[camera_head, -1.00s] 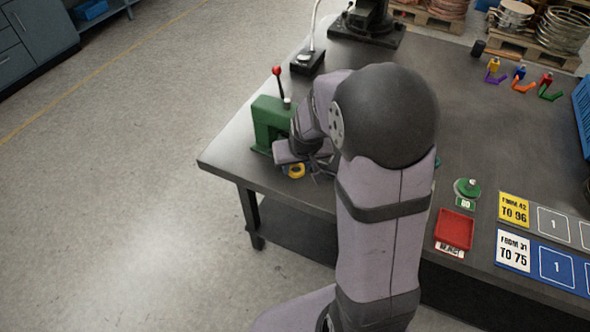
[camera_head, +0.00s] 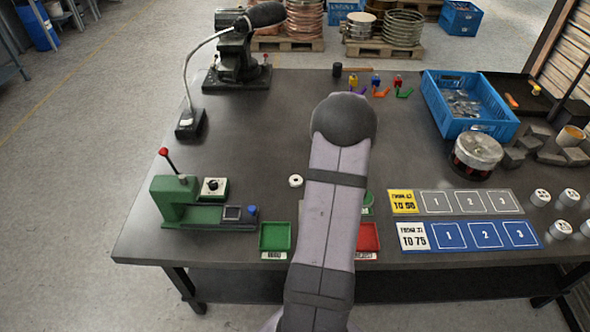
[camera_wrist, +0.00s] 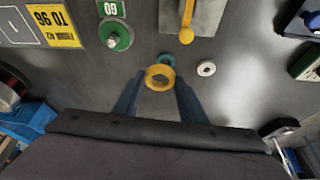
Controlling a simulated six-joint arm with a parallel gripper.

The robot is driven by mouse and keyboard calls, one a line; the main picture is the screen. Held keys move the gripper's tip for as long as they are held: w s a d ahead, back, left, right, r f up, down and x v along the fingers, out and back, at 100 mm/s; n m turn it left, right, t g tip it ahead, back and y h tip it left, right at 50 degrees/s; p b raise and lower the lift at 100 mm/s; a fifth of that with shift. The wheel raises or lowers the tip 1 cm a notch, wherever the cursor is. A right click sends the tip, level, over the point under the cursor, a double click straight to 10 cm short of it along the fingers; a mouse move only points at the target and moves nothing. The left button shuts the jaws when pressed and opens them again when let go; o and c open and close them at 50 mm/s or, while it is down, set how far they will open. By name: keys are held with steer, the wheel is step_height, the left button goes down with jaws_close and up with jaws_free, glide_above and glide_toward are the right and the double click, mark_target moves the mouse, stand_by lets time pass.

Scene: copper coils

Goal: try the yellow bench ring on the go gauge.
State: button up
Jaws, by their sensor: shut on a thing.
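In the wrist view my gripper (camera_wrist: 160,88) is shut on the yellow bench ring (camera_wrist: 151,82), which sits between its two fingertips, apparently above the table. The go gauge (camera_wrist: 118,42), a green disc with a metal centre and a label tile, stands on the table up and left of the ring. In the head view my arm hides my gripper and the yellow ring; only an edge of the green gauge (camera_head: 369,203) shows right of the arm. A teal round thing (camera_wrist: 168,58) lies just beyond the ring in the wrist view, partly covered.
A white ring (camera_head: 296,181) lies left of my arm. A green press (camera_head: 172,203) stands at the left. A green tray (camera_head: 275,237) and a red tray (camera_head: 370,238) are at the front edge. Cards (camera_head: 405,202) lie right. A grey plate with a yellow part (camera_wrist: 187,35) is near the gauge.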

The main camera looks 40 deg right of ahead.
steer(key=s+d+m+p, duration=0.1)
steer(key=s+d+m, duration=0.1)
steer(key=s+d, duration=0.5)
steer(key=shift+s+d+r+h, duration=0.2)
steer(key=shift+s+r+h, duration=0.1)
steer(key=shift+s, duration=0.25)
steer(key=shift+f, duration=0.2)
steer(key=shift+f+b, duration=1.95)
steer(key=shift+f, duration=1.15)
steer(key=shift+f+b, duration=1.55)
steer(key=shift+f, duration=0.1)
stand_by(0.9)
stand_by(0.3)
